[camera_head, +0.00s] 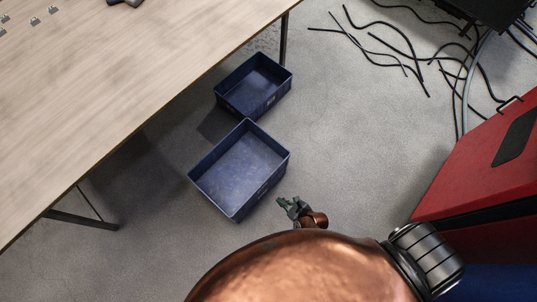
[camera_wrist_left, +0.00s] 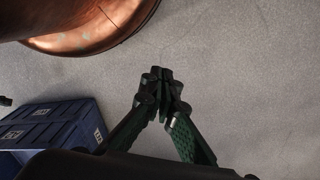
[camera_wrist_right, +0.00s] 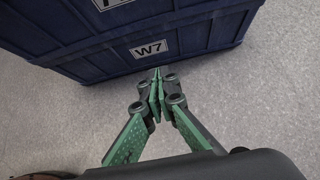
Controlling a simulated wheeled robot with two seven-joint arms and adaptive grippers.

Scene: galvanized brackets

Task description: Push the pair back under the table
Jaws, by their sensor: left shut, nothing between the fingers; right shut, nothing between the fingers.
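Two empty blue crates stand on the floor beside the table: the far crate (camera_head: 272,100) and the near crate (camera_head: 263,191), close together corner to corner. Both lie mostly outside the table edge in the head view. My right gripper (camera_head: 284,203) is shut and empty, just right of the near crate's outer wall. In the right wrist view its fingertips (camera_wrist_right: 156,82) point at a blue crate wall (camera_wrist_right: 200,48) labelled W7; I cannot tell if they touch. My left gripper (camera_wrist_left: 160,78) is shut and empty over bare floor, with blue crate walls (camera_wrist_left: 60,130) at the left.
The wooden table (camera_head: 120,75) fills the upper left, with small metal brackets (camera_head: 35,21) on top. Its metal legs (camera_head: 82,219) reach the floor. Loose black cables (camera_head: 405,50) lie at the upper right. A red cabinet (camera_head: 470,170) stands at the right. Floor between is clear.

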